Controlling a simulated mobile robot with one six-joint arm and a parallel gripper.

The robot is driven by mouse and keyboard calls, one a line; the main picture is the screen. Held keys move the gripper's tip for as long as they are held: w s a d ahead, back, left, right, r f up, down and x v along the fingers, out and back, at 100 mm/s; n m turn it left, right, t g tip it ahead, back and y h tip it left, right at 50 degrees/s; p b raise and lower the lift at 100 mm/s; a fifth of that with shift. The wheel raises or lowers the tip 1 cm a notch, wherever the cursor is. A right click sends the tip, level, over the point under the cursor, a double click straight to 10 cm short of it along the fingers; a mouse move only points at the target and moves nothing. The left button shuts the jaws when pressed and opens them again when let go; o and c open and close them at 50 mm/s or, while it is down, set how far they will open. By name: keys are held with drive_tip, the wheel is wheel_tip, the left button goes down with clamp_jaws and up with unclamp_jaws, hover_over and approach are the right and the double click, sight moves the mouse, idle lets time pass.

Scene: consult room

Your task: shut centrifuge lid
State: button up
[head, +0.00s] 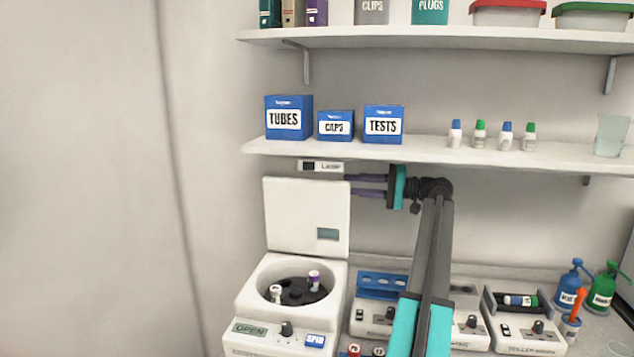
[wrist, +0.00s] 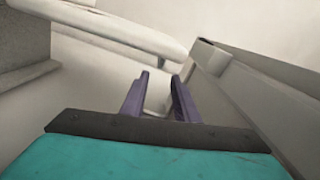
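The centrifuge (head: 285,310) stands at the lower left in the head view. Its lid (head: 295,215) is raised upright at the back of the bowl. The rotor (head: 298,291) is exposed, with a white-capped and a purple-capped tube in it. A green panel on the front reads OPEN. My gripper (head: 350,185) is at the lid's upper right edge, fingers pointing left. Its two purple fingers are apart, with nothing visible between them; the wrist view also shows the gap (wrist: 160,95). I cannot tell whether the tips touch the lid or reach behind it.
A shelf (head: 360,147) with blue boxes and small bottles is above my gripper. A lamp switch (head: 320,166) is on the wall just above the lid. A blue rack (head: 382,284) and a roller mixer (head: 525,335) stand right of the centrifuge. The wall at left is bare.

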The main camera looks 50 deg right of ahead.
sight(317, 182)
drive_tip(key=p+x, duration=0.3)
drive_tip(key=x, duration=0.8)
drive_tip(key=shift+w+a, duration=0.1)
drive_tip(key=shift+w, duration=0.15)
drive_tip(key=shift+c, duration=0.3)
clamp_jaws()
